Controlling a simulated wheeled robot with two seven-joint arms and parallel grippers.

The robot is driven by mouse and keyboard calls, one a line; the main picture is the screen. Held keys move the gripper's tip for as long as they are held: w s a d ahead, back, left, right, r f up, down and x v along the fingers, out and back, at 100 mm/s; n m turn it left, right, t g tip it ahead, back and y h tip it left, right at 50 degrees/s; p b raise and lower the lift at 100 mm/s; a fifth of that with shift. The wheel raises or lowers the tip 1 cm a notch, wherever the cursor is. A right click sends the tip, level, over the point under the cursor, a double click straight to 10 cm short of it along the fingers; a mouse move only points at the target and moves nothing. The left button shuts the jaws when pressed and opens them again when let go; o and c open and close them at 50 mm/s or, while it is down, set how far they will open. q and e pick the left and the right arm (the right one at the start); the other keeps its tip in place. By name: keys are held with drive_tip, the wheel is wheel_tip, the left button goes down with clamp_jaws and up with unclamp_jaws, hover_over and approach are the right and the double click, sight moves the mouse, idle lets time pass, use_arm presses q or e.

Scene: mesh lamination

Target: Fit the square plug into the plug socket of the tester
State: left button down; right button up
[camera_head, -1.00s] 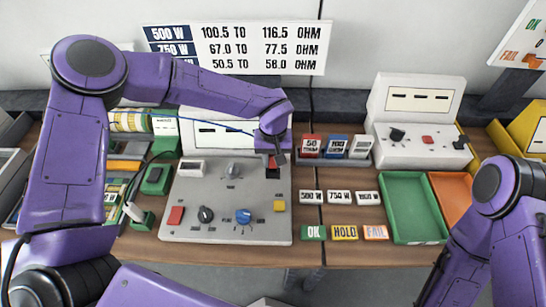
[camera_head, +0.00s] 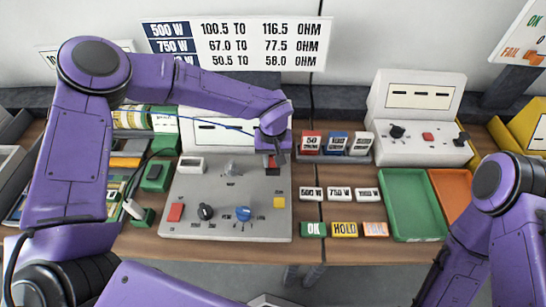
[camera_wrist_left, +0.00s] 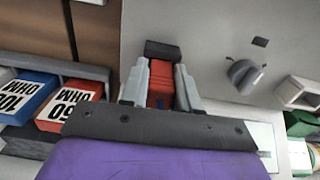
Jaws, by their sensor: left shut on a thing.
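The tester (camera_head: 229,186) is a grey panel with knobs and colored buttons, left of center in the head view. My left gripper (camera_head: 273,158) is over its back right corner, pointing down. It is shut on the red square plug (camera_head: 273,162), which also shows between the fingers in the left wrist view (camera_wrist_left: 161,82). A dark block, seemingly the plug socket (camera_wrist_left: 162,49), is right at the plug's end in the left wrist view. I cannot tell whether the plug is inside it or only against it. My right gripper is outside the head view.
Red, blue and white labeled blocks (camera_head: 336,144) stand in a rack right of the tester. OK, HOLD and FAIL tags (camera_head: 344,229) lie in front. A green tray (camera_head: 412,205) and an orange tray (camera_head: 452,190) are farther right. A second grey device (camera_head: 425,155) stands behind them.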

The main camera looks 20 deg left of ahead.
use_arm(q)
drive_tip(key=c, duration=0.8)
unclamp_jaws()
drive_tip(key=shift+f, duration=0.1)
drive_tip(key=shift+o, duration=0.2)
wheel_tip(320, 180, up, 10)
drive_tip(key=shift+b, duration=1.15)
drive_tip(key=shift+r, duration=0.3)
